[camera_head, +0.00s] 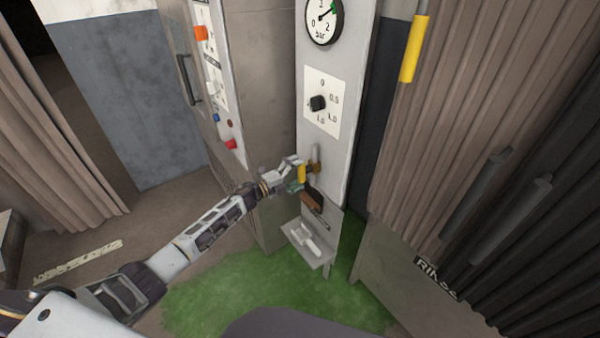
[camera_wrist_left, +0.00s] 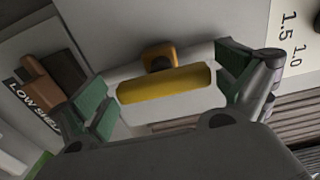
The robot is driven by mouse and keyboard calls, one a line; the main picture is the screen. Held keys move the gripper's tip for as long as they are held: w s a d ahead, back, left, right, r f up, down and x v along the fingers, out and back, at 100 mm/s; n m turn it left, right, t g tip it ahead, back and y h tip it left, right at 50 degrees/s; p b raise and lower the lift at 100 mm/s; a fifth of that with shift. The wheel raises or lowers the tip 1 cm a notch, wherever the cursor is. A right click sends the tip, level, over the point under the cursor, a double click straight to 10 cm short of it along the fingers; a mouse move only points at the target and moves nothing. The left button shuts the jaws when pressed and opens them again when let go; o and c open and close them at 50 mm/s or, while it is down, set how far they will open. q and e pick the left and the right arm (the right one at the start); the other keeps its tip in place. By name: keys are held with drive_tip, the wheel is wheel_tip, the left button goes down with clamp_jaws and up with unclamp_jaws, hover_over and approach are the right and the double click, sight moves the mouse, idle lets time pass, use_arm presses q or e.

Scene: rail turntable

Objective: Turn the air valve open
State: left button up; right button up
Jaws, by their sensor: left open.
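The air valve shows as a yellow handle (camera_head: 302,173) on a brass-coloured body (camera_head: 315,158), low on a pale upright panel (camera_head: 330,130). In the head view the handle looks roughly upright. In the left wrist view the yellow handle (camera_wrist_left: 165,84) lies across the picture, with the brass body (camera_wrist_left: 158,57) behind it. My left gripper (camera_head: 297,179) is at the valve. In the wrist view its green-padded fingers (camera_wrist_left: 166,88) are apart, one beyond each end of the handle. I cannot tell whether either finger touches it. My right gripper is not in view.
Above the valve are a black knob (camera_head: 318,103) on a numbered plate and a round bar gauge (camera_head: 323,17). Below it are a brown block (camera_head: 311,203) and a small shelf (camera_head: 306,243). A grey cabinet (camera_head: 262,90) stands close at left. Brown curtains hang at right.

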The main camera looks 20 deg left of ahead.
use_arm(q)
drive_tip(key=v, duration=1.1)
idle(0.3)
drive_tip(key=shift+a, duration=0.1)
idle(0.4)
